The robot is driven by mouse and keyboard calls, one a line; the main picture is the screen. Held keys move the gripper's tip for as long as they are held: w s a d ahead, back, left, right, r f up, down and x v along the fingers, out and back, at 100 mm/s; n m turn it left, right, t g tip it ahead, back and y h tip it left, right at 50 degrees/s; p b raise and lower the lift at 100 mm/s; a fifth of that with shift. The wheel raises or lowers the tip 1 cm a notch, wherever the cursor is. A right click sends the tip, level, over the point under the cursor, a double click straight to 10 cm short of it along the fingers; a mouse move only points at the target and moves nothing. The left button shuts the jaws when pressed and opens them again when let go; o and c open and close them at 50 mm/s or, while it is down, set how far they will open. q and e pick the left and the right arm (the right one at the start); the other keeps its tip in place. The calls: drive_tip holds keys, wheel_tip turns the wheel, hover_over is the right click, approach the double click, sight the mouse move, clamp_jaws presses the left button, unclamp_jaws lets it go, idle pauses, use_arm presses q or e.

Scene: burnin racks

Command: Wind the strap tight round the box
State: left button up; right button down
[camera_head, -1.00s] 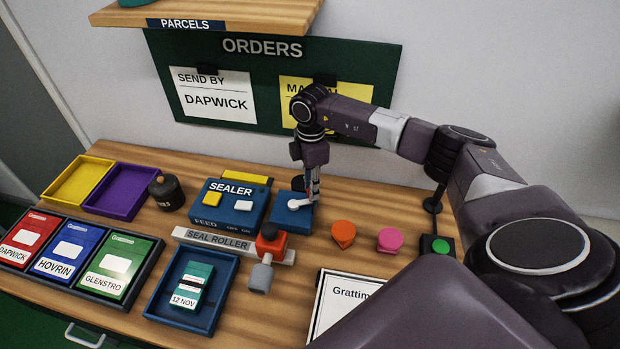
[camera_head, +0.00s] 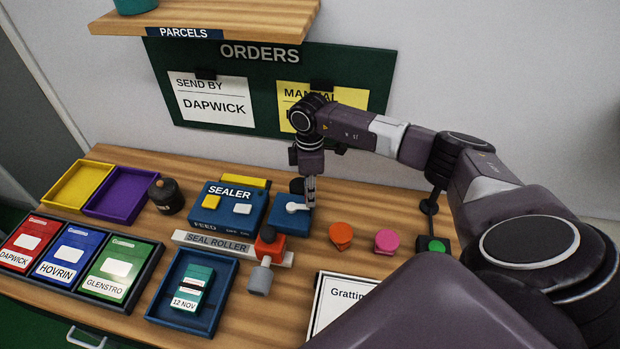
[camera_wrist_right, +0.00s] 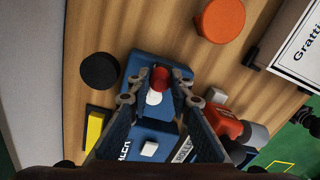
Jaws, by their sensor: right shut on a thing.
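A teal box (camera_head: 194,278) with a dark band and a "12 NOV" label lies in a blue tray (camera_head: 217,309) at the front. A blue sealer (camera_head: 226,204) stands behind it, with yellow and white buttons. Beside it is a blue block (camera_head: 287,220) with a white crank arm (camera_head: 293,207). My right gripper (camera_head: 310,203) is at the crank's end. In the right wrist view, its fingers (camera_wrist_right: 159,88) are shut on a red crank knob (camera_wrist_right: 160,74), above the white crank arm (camera_wrist_right: 153,97). My left gripper is not in view.
A seal roller (camera_head: 225,248) with a red and grey handle (camera_head: 267,247) stands in front of the sealer. Orange (camera_head: 340,234) and pink (camera_head: 387,240) pieces and a green button (camera_head: 435,246) lie right. Red, blue and green labelled bins line the left front.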

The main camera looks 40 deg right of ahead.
drive_tip(key=c, duration=1.7)
unclamp_jaws()
drive_tip(key=shift+c, duration=0.2)
wheel_tip(320, 180, up, 12)
drive_tip(key=shift+w, duration=0.2)
